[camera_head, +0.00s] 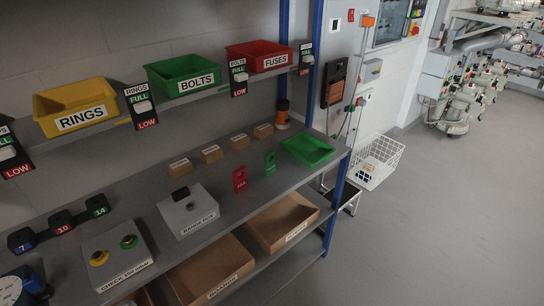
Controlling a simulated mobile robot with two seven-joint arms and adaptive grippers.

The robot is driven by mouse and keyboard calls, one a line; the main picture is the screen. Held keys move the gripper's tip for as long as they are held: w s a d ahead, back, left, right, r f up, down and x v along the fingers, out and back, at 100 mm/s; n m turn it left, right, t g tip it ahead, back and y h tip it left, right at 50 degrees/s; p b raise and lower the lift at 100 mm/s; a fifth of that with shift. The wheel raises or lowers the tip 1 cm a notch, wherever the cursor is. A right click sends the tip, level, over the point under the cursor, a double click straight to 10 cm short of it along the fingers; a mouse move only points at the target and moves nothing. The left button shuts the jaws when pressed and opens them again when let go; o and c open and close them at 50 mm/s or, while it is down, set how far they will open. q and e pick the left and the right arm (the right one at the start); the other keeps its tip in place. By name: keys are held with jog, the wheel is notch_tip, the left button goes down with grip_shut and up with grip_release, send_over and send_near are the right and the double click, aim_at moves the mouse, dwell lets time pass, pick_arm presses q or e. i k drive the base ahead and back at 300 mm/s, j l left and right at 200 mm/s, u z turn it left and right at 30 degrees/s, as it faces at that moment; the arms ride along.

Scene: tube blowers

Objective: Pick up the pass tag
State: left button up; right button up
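Two small upright tags stand on the grey workbench (215,165). One is green (270,163), and one is red (240,180) to its left and nearer the front. Their lettering is too small to read for certain; the green one is likely the pass tag. The green tag stands just left of an empty green tray (308,150). Nothing is touching either tag. Neither of my grippers is in view.
A grey box with a dark knob (188,210) stands left of the red tag. Small cartons (211,154) lie behind. A button box (117,254) and numbered black blocks (62,223) are at left. Labelled bins (185,76) line the shelf above.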

aim_at(270, 165)
jog(key=i+l+u, duration=0.1)
jog(key=l, duration=0.25)
jog(key=i+l+u, duration=0.15)
jog(key=i+l, duration=0.15)
jog(key=i+l+u, duration=0.1)
jog(key=l, duration=0.35)
jog(key=i+l+u, duration=0.1)
jog(key=i+l, duration=0.15)
jog(key=l, duration=0.15)
jog(key=i+l+u, duration=0.15)
jog(key=l, duration=0.25)
